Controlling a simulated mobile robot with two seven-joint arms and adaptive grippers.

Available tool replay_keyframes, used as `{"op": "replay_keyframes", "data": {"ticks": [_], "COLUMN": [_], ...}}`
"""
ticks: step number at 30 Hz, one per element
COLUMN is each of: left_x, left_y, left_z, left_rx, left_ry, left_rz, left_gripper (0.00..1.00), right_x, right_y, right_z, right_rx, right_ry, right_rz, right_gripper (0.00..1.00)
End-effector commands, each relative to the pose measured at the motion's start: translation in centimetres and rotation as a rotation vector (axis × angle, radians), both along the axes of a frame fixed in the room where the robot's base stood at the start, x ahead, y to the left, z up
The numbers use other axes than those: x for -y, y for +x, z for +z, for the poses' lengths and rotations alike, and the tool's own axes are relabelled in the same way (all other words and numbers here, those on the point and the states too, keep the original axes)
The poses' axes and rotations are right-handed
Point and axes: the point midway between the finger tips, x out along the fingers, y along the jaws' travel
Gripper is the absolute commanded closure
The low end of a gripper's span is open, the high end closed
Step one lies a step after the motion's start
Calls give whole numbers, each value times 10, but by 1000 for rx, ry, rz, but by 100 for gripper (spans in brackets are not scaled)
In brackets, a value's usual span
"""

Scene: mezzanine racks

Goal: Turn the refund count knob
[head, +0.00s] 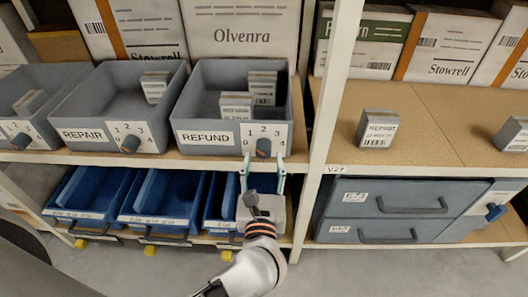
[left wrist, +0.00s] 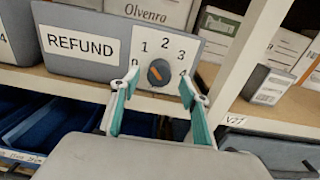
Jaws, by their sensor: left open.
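The grey REFUND bin (head: 192,138) stands on the upper shelf. Its white dial plate, numbered 0 to 4, carries the dark round refund count knob (head: 263,147). In the left wrist view the knob (left wrist: 158,72) has an orange mark that seems to slant up-left, toward 1; its exact setting is hard to tell. My left gripper (head: 263,163) is open just below and in front of the knob. In the left wrist view its green-sided fingers (left wrist: 160,86) stand either side of the knob, with gaps; I see no contact. My right gripper is not in view.
The REPAIR bin (head: 80,108) with a similar knob (head: 131,143) stands to the left. A white upright post (head: 328,110) is close on the right. Blue bins (head: 165,200) fill the shelf below. Grey drawers (head: 400,205) are at lower right.

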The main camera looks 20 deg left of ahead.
Motion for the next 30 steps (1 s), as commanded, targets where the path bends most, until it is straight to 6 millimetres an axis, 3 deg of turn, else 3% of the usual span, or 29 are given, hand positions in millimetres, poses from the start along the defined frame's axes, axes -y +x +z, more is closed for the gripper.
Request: {"op": "replay_keyframes", "data": {"ticks": [3, 9, 19, 24, 30], "left_x": [-6, -11, -13, -13, -13], "left_y": [19, 37, 40, 40, 40], "left_z": [2, 0, 0, 0, 0], "left_rx": [4, 1, -1, 0, -1], "left_ry": [2, 3, 4, 4, 8], "left_rz": [1, 0, 0, 0, 0], "left_gripper": [55, 55, 55, 93, 93], "right_x": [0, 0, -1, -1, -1], "right_y": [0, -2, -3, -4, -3], "right_z": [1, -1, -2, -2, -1], "right_rx": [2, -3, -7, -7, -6], "right_ry": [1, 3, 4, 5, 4], "right_rz": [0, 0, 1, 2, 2], "right_gripper": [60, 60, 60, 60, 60]}}
